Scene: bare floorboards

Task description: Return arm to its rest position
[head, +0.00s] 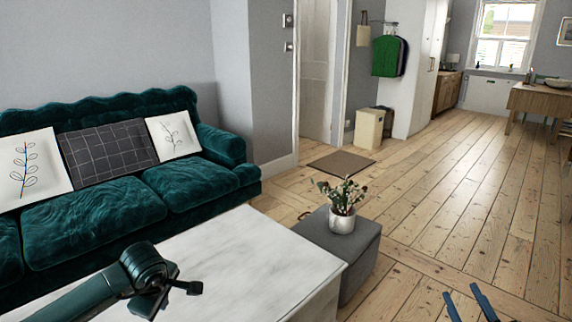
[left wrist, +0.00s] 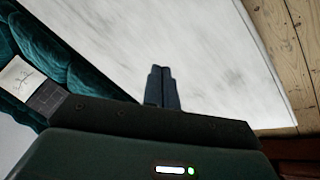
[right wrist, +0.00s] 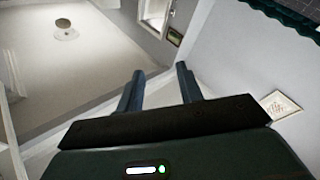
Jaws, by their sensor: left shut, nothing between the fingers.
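My left gripper (head: 172,291) is at the lower left of the head view, over the white marble-look table (head: 245,247). In the left wrist view its two fingers (left wrist: 161,88) are together with nothing between them, and the pale tabletop fills the view behind them. My right gripper (head: 470,303) shows only as two blue fingertips at the bottom right edge of the head view. In the right wrist view its fingers (right wrist: 158,84) stand apart and empty, and the camera faces the ceiling and walls.
A teal sofa (head: 95,214) with cushions stands behind the table at the left. A grey ottoman (head: 358,262) carries a potted plant (head: 342,222) beside the table. Open floorboards (head: 450,215) spread to the right.

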